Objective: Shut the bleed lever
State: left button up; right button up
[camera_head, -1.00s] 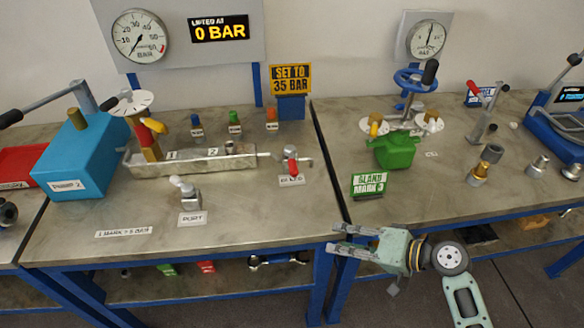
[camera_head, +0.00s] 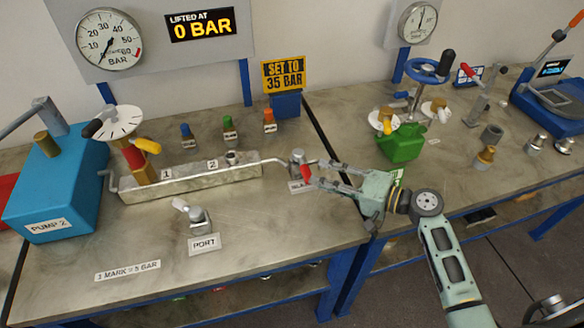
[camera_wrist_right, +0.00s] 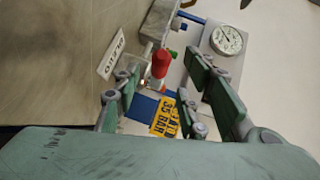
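The bleed valve (camera_head: 297,158) is a small grey fitting at the right end of the metal trough, with a red-tipped bleed lever (camera_head: 306,173). In the right wrist view the red lever (camera_wrist_right: 161,64) lies between the two fingers, with a gap visible on each side. My right gripper (camera_head: 315,173) is open, its fingertips reaching to the lever from the right. It also shows in the wrist view (camera_wrist_right: 163,78). The BLEED label (camera_wrist_right: 111,54) is partly hidden by the gripper in the head view. My left gripper is not in view.
The trough (camera_head: 190,182) carries the dial and coloured handles at its left. The PORT valve (camera_head: 198,220) stands in front. The "SET TO 35 BAR" sign (camera_head: 283,73) is behind the bleed valve. A green can (camera_head: 402,143) is right of it.

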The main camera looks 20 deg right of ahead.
aim_at(306, 175)
jog(key=p+x, duration=0.1)
jog(key=x, duration=0.2)
jog(key=shift+w+a+r, duration=0.15)
jog(key=shift+r, duration=0.05)
jog(key=shift+p+x, duration=0.35)
jog(key=shift+x, duration=0.7)
jog(key=shift+w+a+f, duration=0.15)
jog(key=shift+a+f, duration=0.05)
jog(key=shift+a, duration=0.05)
jog(key=shift+c, duration=0.5)
jog(key=c, duration=0.8)
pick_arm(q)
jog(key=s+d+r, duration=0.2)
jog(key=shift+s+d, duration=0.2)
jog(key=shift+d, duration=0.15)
pick_arm(e)
jog(key=shift+f, duration=0.1)
grip_shut()
